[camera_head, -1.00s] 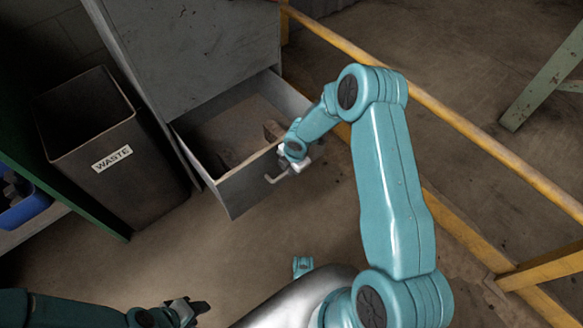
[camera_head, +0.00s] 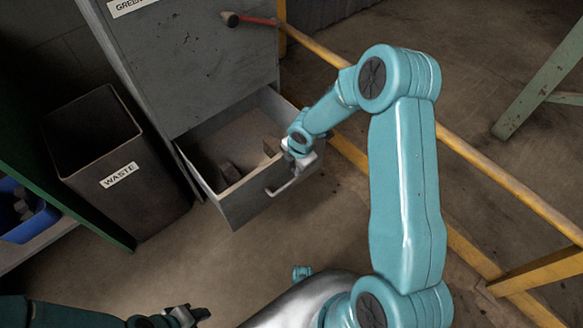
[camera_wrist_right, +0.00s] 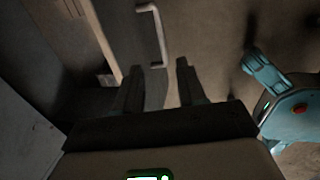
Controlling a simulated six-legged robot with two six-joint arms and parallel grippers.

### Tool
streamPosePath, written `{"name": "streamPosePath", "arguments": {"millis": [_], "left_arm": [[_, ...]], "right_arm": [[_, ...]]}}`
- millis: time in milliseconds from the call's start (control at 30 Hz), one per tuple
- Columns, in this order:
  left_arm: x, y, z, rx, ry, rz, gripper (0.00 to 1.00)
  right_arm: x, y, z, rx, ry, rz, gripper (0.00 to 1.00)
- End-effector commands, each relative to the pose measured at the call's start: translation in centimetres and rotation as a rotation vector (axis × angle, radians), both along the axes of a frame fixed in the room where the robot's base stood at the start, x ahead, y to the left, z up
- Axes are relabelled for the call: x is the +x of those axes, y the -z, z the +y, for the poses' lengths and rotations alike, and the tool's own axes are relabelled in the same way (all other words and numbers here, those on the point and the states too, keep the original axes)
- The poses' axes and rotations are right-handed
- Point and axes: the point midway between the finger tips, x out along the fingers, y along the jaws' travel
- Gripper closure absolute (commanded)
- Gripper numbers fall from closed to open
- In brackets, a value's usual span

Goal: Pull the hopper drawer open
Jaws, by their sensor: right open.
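The grey hopper drawer (camera_head: 246,205) stands well out of the grey metal cabinet (camera_head: 190,60), and its inside shows from above. A few brick-like pieces (camera_head: 229,172) lie in it. Its pale bar handle (camera_head: 285,188) is on the front panel. My right gripper (camera_head: 300,158) is at the right part of the drawer front, close above the handle. In the right wrist view my open fingers (camera_wrist_right: 157,72) point at the handle (camera_wrist_right: 157,32), which lies just beyond the tips, apart from them. My left gripper (camera_head: 190,316) is low at the bottom edge, away from the drawer; its jaws are unclear.
A dark waste bin (camera_head: 120,170) stands left of the cabinet. A blue bin (camera_head: 28,215) is at the far left. A yellow rail (camera_head: 470,160) runs along the right. The floor before the drawer is clear.

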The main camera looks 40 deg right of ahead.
Motion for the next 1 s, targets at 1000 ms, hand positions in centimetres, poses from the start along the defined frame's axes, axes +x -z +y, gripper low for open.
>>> {"name": "streamPosePath", "arguments": {"millis": [1000], "left_arm": [[0.0, -1.3, 0.0, 0.000, 0.000, 0.000, 0.57]], "right_arm": [[-3.0, -0.4, 5.5, 0.171, 0.232, 0.053, 0.60]]}}
